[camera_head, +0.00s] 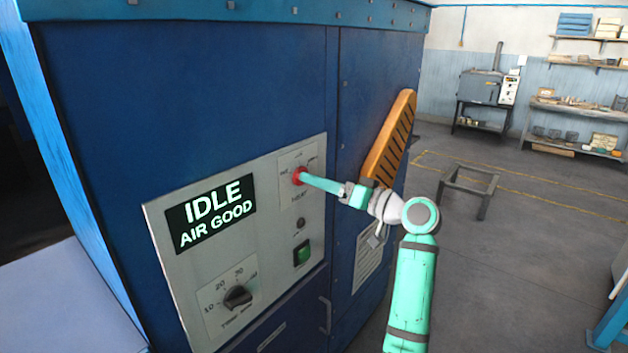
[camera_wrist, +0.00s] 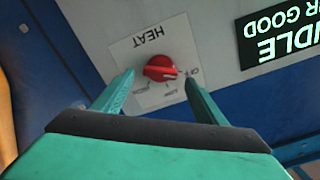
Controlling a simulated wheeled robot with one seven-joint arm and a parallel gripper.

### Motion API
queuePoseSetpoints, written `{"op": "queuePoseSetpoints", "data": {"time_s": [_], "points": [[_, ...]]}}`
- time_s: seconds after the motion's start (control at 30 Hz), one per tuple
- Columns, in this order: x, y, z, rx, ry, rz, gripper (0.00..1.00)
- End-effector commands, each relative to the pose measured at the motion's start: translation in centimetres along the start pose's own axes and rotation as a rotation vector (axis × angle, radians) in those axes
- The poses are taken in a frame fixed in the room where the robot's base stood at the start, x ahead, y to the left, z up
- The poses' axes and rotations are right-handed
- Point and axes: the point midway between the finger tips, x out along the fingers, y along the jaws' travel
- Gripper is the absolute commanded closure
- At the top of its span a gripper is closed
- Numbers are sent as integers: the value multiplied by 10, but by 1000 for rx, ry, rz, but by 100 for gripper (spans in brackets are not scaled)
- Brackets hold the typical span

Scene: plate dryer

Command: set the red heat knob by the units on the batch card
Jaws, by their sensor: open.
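The red heat knob (camera_head: 297,177) is on the grey control panel (camera_head: 172,262) of the blue dryer. In the wrist view, which is upside down, the red knob (camera_wrist: 160,67) sits on a pale plate marked HEAT, with small position labels around it. A pale mark on the knob faces right in that view, towards a label that looks like OFF. My gripper (camera_wrist: 158,84) is open, with one finger on each side of the knob; I cannot tell whether they touch it. A white sheet (camera_head: 369,256) on the dryer's right side may be the batch card; its text is unreadable.
The display (camera_head: 211,213) reads IDLE, AIR GOOD. A green button (camera_head: 302,253) is below the heat knob, and a black dial (camera_head: 237,297) is at lower left. An orange slatted part (camera_head: 391,140) juts out near my arm. A low stand (camera_head: 466,188) is on open floor.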

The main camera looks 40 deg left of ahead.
Motion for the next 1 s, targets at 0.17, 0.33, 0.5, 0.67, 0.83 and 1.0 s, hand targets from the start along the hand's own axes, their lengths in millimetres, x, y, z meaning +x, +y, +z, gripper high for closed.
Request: {"op": "queuePoseSetpoints", "data": {"time_s": [0.17,0.33,0.5,0.67,0.83,1.0], "points": [[21,0,0,0,0,-1,34],[28,0,0,0,1,0,34],[29,0,0,0,1,0,34],[29,0,0,0,1,0,51],[26,0,0,0,1,1,76],[27,1,0,10,2,1,76]]}}
